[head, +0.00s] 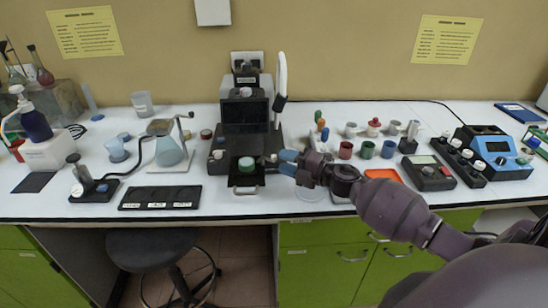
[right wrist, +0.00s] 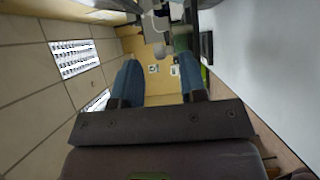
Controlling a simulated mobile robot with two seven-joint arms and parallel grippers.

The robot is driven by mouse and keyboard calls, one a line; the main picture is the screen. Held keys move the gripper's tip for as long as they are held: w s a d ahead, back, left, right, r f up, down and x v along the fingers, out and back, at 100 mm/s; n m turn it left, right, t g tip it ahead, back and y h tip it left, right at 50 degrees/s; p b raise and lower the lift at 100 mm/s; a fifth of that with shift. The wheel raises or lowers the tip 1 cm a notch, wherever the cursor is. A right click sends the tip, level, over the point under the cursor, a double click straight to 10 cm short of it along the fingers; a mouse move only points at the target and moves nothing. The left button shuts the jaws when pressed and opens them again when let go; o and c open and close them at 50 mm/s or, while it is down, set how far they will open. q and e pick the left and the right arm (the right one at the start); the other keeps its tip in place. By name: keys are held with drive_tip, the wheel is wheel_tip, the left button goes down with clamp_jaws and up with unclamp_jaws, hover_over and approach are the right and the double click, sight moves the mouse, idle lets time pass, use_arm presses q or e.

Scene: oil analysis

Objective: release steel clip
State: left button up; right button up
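My right gripper (head: 283,162) reaches in from the right, its blue fingers pointing left at the front of a black instrument (head: 245,112). The right wrist view shows the two blue fingers (right wrist: 160,82) wide apart with nothing between them. A dark tray with a round green piece (head: 246,163) sits at the instrument's front, just left of the fingertips. A small pale part (head: 273,158) is close to the fingertips; I cannot tell whether it is the steel clip or whether a finger touches it. My left gripper is not in view.
A flask on a stand (head: 170,152) and a black labelled strip (head: 160,198) lie to the left. Several small cups, an orange tray (head: 382,175) and a dark meter (head: 429,173) stand to the right, near my right arm. The bench's front edge is close below.

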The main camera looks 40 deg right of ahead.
sight(274, 156)
drive_tip(key=x, duration=0.3)
drive_tip(key=shift+w, duration=0.15)
drive_tip(key=shift+w+a, duration=0.25)
drive_tip(key=shift+w, duration=0.15)
